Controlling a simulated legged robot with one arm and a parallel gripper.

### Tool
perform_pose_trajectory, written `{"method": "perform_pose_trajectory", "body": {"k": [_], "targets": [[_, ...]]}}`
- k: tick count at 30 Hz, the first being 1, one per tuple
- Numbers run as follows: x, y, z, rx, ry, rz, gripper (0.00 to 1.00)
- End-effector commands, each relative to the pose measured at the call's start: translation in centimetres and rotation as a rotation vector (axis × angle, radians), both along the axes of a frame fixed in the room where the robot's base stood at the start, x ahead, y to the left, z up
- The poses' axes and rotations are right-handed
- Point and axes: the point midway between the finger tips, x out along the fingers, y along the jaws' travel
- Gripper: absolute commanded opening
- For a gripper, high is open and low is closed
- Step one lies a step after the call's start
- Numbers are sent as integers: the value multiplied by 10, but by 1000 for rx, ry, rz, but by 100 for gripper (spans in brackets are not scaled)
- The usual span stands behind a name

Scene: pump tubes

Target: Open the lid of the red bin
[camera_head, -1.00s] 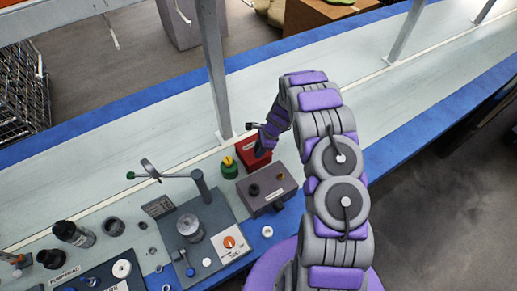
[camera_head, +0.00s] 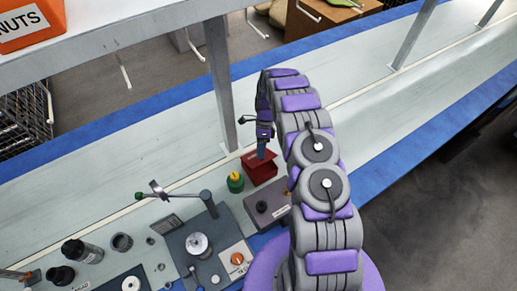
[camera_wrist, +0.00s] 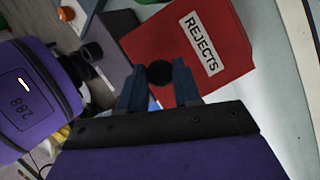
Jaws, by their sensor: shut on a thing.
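The red bin (camera_head: 262,173) stands on the bench, left of my arm in the head view. Its lid seems tilted up from the bin body, though my gripper partly hides it. In the wrist view a red panel (camera_wrist: 165,37) carries a white REJECTS label (camera_wrist: 198,43). A round black knob (camera_wrist: 160,71) lies between the fingertips of my gripper (camera_wrist: 160,82), against the red panel. My gripper (camera_head: 261,153) is shut on this knob; it reaches the bin from above.
A grey box (camera_head: 268,206) with dark knobs stands just in front of the bin. A green and yellow piece (camera_head: 235,182) is close on its left. A grey post (camera_head: 222,90) rises behind. An orange NUTS bin (camera_head: 30,25) sits on the upper shelf. The bench at right is clear.

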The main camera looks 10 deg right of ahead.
Motion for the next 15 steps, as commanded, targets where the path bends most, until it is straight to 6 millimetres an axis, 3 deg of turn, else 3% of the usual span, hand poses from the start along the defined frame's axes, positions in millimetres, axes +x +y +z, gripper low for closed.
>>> {"method": "perform_pose_trajectory", "body": {"k": [15], "targets": [[5,-5,6,-35,83,-1,0]]}}
